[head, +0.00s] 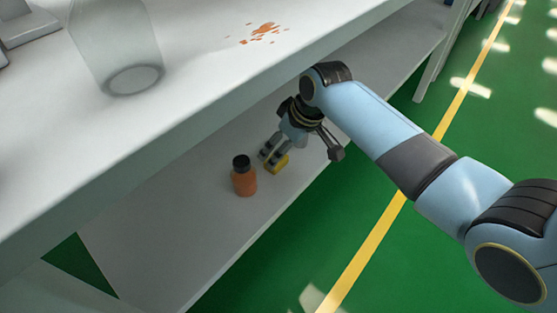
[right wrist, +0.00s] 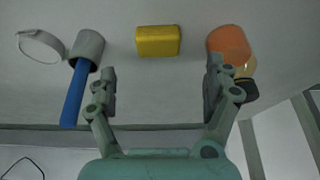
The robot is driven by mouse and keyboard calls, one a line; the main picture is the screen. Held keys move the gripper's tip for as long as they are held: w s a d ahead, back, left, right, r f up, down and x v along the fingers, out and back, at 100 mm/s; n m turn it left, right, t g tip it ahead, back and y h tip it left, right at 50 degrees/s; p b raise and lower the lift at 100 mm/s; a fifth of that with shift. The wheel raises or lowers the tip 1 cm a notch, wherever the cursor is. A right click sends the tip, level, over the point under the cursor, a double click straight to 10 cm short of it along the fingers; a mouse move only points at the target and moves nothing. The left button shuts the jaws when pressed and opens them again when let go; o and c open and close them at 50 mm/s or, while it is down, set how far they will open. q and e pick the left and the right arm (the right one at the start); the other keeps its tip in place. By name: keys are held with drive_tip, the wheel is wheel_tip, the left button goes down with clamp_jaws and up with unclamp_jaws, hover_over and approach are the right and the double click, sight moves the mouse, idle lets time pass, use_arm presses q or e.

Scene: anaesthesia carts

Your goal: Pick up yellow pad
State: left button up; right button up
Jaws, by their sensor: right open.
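The yellow pad (right wrist: 158,41) lies on the lower shelf. It shows whole in the right wrist view, ahead of my fingertips and roughly centred between them. In the head view the yellow pad (head: 280,164) is partly hidden behind a finger of my right gripper. My right gripper (head: 303,153) reaches under the upper surface to the lower shelf. In the right wrist view the right gripper (right wrist: 161,85) is open, with nothing between its fingers. My left gripper is not in view.
An orange bottle with a black cap (head: 243,178) stands beside the pad; the bottle (right wrist: 229,43) is near one finger. On the other side are a grey-headed tool with a blue handle (right wrist: 73,95) and a white ring (right wrist: 40,33). The upper surface (head: 190,95) overhangs the shelf (head: 170,225).

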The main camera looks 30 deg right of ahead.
sight(282, 164)
drive_tip(key=b+x, duration=0.3)
drive_tip(key=x, duration=0.2)
drive_tip(key=shift+d+f, duration=0.1)
drive_tip(key=shift+f, duration=0.2)
drive_tip(key=shift+w+f, duration=0.25)
drive_tip(key=shift+f, duration=0.2)
drive_tip(key=shift+w+b, duration=0.1)
drive_tip(key=shift+b, duration=0.2)
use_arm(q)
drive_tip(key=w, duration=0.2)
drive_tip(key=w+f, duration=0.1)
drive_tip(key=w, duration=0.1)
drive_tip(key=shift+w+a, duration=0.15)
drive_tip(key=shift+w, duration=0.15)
use_arm(e)
drive_tip(key=shift+c, duration=0.2)
drive_tip(key=c, duration=1)
